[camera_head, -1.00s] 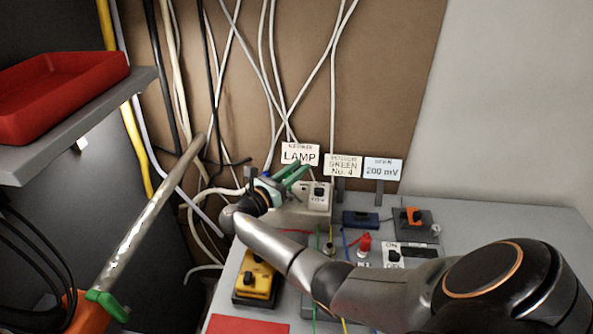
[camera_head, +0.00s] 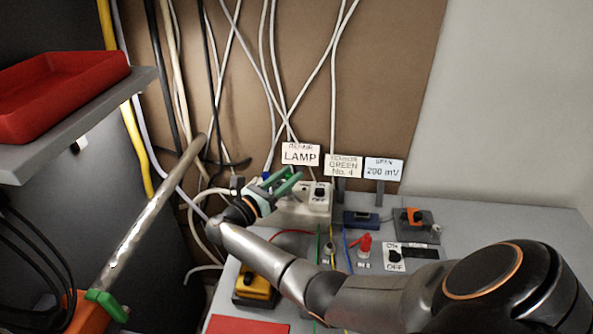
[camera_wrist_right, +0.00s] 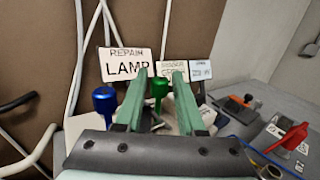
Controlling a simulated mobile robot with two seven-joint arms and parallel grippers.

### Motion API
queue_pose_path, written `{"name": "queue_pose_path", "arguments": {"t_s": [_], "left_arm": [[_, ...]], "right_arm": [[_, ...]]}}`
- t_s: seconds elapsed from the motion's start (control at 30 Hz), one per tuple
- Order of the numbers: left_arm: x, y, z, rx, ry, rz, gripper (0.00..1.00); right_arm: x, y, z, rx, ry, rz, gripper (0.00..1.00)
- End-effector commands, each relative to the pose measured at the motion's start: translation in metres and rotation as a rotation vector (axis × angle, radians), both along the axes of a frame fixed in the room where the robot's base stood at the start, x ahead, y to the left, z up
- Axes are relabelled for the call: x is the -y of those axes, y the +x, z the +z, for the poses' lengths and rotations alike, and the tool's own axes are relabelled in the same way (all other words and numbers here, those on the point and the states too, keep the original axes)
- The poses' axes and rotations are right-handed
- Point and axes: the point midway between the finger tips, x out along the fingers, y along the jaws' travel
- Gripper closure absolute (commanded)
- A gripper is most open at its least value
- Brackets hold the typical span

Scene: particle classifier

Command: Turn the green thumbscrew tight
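The green thumbscrew (camera_wrist_right: 160,88) stands upright in the right wrist view, between my right fingers, with a gap visible on each side. Its lower part is hidden. A blue thumbscrew (camera_wrist_right: 104,101) stands to its left, outside the fingers; a small blue bit also shows in the head view (camera_head: 265,175). My right gripper (camera_head: 288,181) is open, with green fingers beside the white lamp unit; it also shows in the right wrist view (camera_wrist_right: 159,72). In the head view I cannot tell the green thumbscrew from the green fingers. My left gripper is not in view.
A LAMP sign (camera_head: 300,154) and two other signs stand behind the gripper. White cables hang down the brown board. A white switch box (camera_head: 319,198), a red lever (camera_head: 364,244) and a yellow box (camera_head: 255,283) are on the grey bench. A red tray (camera_head: 60,90) is on the left shelf.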

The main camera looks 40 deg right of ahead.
Motion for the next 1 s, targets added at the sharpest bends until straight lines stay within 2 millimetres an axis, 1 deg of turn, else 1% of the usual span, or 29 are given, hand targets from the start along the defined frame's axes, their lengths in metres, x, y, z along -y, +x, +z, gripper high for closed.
{"name": "queue_pose_path", "arguments": {"t_s": [0.03, 0.2, 0.3, 0.4, 0.53, 0.77, 0.8, 0.9, 0.97, 1.0], "left_arm": [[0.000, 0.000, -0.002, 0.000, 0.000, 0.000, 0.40], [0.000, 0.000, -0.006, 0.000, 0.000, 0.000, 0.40], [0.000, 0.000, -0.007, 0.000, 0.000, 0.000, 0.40], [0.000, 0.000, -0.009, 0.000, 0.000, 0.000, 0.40], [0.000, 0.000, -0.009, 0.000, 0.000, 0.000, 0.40], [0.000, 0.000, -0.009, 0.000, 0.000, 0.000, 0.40], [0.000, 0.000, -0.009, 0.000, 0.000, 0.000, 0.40], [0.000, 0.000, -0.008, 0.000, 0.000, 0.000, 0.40], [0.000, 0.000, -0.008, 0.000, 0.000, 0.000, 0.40], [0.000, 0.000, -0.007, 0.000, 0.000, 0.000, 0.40]], "right_arm": [[-0.014, 0.000, -0.003, 0.001, 0.002, 0.004, 0.62], [-0.050, -0.003, -0.006, 0.001, 0.002, 0.003, 0.62], [-0.067, -0.005, -0.007, 0.001, 0.002, 0.002, 0.62], [-0.078, -0.006, -0.007, 0.001, 0.001, 0.001, 0.62], [-0.085, -0.007, -0.007, 0.000, 0.000, 0.000, 0.62], [-0.086, -0.007, -0.007, 0.000, -0.001, -0.001, 0.62], [-0.086, -0.007, -0.007, 0.000, -0.001, -0.001, 0.61], [-0.084, -0.004, -0.008, 0.003, 0.017, 0.007, 0.49], [-0.081, 0.004, -0.010, 0.010, 0.057, 0.026, 0.44], [-0.078, 0.012, -0.012, 0.018, 0.101, 0.046, 0.44]]}}
